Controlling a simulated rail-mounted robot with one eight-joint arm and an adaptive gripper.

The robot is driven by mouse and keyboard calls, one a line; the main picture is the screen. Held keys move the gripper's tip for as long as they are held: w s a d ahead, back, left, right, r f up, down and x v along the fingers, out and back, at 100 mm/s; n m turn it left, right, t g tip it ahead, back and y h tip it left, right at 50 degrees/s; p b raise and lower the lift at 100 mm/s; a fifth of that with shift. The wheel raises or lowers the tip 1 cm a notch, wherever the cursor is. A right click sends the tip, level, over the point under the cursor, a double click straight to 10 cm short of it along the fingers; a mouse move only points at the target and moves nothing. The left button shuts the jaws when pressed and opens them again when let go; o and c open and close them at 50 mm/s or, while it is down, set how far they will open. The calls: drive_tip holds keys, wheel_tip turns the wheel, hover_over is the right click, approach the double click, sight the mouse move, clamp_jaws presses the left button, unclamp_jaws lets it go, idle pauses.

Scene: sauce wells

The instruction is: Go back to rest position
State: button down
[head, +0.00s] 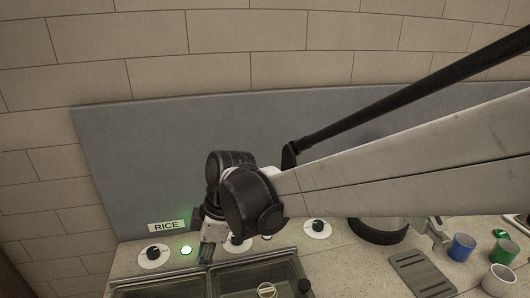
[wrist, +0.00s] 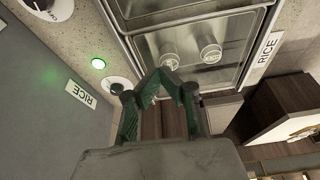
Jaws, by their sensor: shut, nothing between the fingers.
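My gripper (wrist: 160,78) is shut and empty in the wrist view, its greenish fingers meeting at the tips. In the head view my gripper (head: 207,252) shows small below the dark wrist joints, over the counter near the back edge of the wells. My arm reaches in from the right and hides part of the counter and back panel. Two sunken wells (head: 262,273) lie at the bottom of the head view.
To the right are a dark pan (head: 378,232), a slotted board (head: 421,274) and blue (head: 461,248), green (head: 502,251) and white (head: 498,281) cups.

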drive_tip(key=w+d+r+m+t, duration=0.1)
drive_tip(key=d+r+m, duration=0.15)
drive_tip(key=d, duration=0.35)
drive_tip(key=d+r+m+t, duration=0.1)
drive_tip(key=d+r+m, duration=0.1)
drive_tip(key=d+m, duration=0.3)
drive_tip(key=s+d+r+m+t+h, duration=0.1)
drive_tip(key=s+d+m+t, duration=0.2)
drive_tip(key=d+m, duration=0.4)
drive_tip(key=s+d+r+m+t+h, duration=0.1)
drive_tip(key=d+m, duration=0.5)
drive_tip(key=d, duration=1.3)
drive_tip(key=s+t+h, duration=0.1)
drive_tip(key=s+t, duration=0.1)
drive_tip(key=s, duration=0.1)
drive_tip(key=shift+s+d+r+m+h, duration=0.25)
drive_tip(key=shift+d+m+h, duration=0.05)
drive_tip(key=shift+d+m, duration=0.1)
